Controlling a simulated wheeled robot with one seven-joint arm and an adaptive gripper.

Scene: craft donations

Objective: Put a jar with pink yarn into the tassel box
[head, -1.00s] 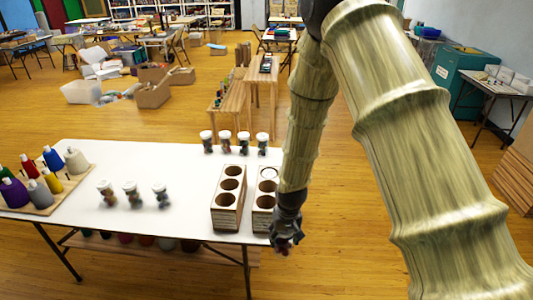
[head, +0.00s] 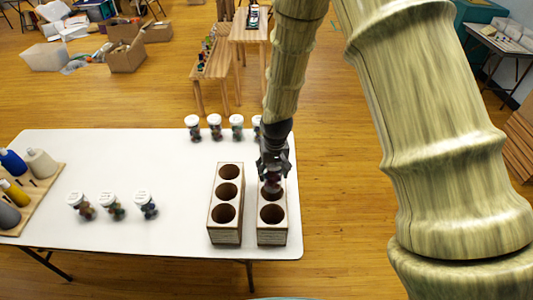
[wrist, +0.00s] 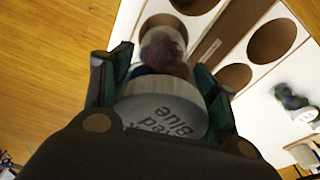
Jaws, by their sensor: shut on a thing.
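My gripper (head: 272,174) is shut on a white-lidded jar (wrist: 160,105). In the wrist view the clear jar holds dull red or pinkish yarn and something blue; its lid print seems to include "Blue". In the head view the jar is mostly hidden by the gripper, with a reddish bit showing below the fingers. The gripper is over the back part of the right three-hole wooden box (head: 272,237). A similar box (head: 225,236) stands to its left. Which is the tassel box I cannot tell; their labels are unreadable. The visible holes look empty.
Three white-lidded jars (head: 112,207) stand on the white table (head: 170,175) left of the boxes. Several more jars (head: 215,127) line its back edge, one partly behind my arm. A rack of coloured cones (head: 45,190) is at far left.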

